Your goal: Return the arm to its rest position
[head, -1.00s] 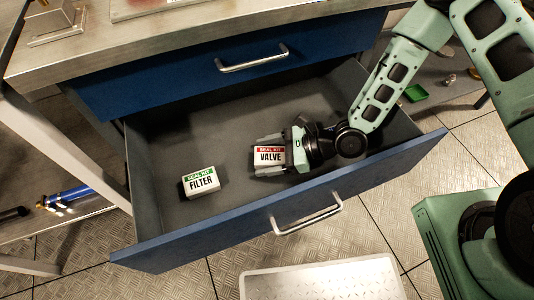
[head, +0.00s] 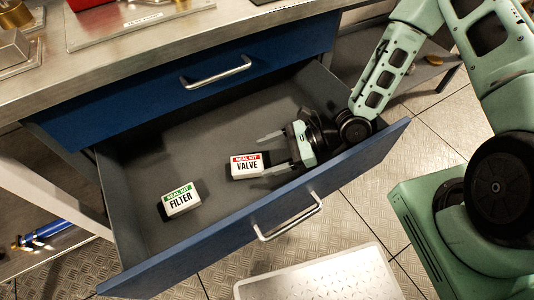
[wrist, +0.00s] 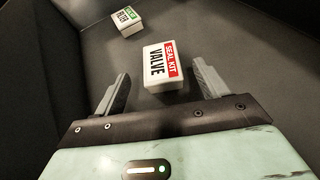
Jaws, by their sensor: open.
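My gripper (head: 277,154) is open and empty, low inside the pulled-out lower drawer (head: 219,118) near its right end. The white and red VALVE seal kit box (head: 246,166) sits on the drawer floor just left of the fingertips, apart from them. In the wrist view the VALVE box (wrist: 162,67) lies ahead of and between the two spread fingers (wrist: 162,90). The white and green FILTER seal kit box (head: 181,200) lies farther left in the drawer. It also shows at the top of the wrist view (wrist: 126,21). My arm reaches in over the drawer's right end.
The drawer's blue front with its handle (head: 288,218) stands near my arm. The closed upper drawer (head: 214,74) and a metal worktop (head: 160,48) are above. A light tray (head: 318,278) is in front of the drawer. A blue cylinder (head: 46,231) lies at the far left.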

